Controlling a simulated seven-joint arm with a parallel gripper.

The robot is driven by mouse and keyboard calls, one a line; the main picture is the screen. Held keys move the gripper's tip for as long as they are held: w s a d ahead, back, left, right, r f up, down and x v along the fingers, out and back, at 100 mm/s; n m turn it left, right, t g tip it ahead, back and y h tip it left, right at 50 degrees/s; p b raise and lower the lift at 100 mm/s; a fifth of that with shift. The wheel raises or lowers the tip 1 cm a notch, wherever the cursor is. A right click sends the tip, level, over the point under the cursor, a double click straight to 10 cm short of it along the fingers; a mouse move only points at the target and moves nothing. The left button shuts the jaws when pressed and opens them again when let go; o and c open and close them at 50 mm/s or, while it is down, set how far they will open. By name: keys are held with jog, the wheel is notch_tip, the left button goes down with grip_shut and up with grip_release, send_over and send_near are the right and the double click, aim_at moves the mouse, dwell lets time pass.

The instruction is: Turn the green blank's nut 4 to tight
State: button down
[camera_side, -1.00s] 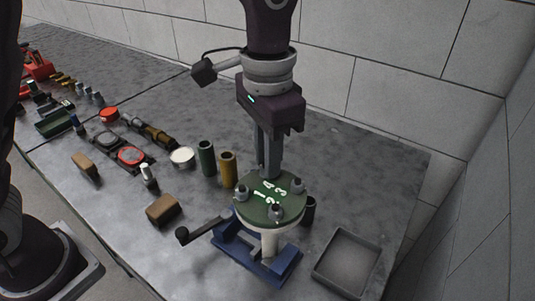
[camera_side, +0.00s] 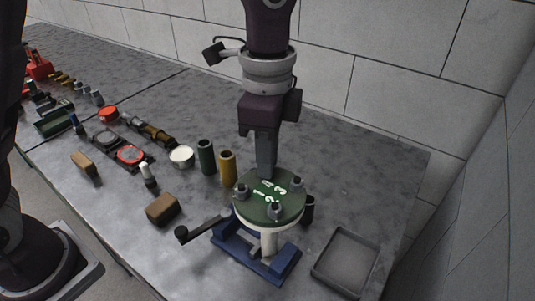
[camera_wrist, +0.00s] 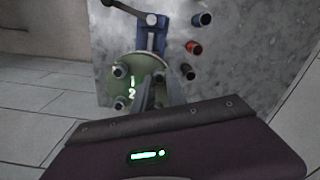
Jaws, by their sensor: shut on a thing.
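The green blank (camera_side: 270,208) is a round disc marked 1 to 4 in white, lying on a pale flanged pipe (camera_side: 268,243). Nuts stand at its rim: one by the 1 (camera_side: 240,190), one by the 2 (camera_side: 275,209) and one by the 3 (camera_side: 297,184). My gripper (camera_side: 265,173) points straight down at the far rim by the 4, shut on nut 4, which the fingers hide. In the wrist view my gripper (camera_wrist: 150,93) reaches onto the green blank (camera_wrist: 124,82); the held nut cannot be made out.
A blue vise (camera_side: 235,246) with a dark handle (camera_side: 183,234) is under the pipe. A grey tray (camera_side: 347,262) stands to the right. Green (camera_side: 205,157) and ochre (camera_side: 228,168) cylinders stand close left of the blank, and a dark one (camera_side: 308,207) at its right.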

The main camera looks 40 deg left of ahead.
jog(key=shift+m, duration=0.3)
jog(key=c, duration=1.3)
grip_release()
jog(key=shift+c, duration=0.2)
jog(key=shift+r, duration=0.1)
notch_tip(320, 180, up, 7)
jog(key=shift+f, duration=0.1)
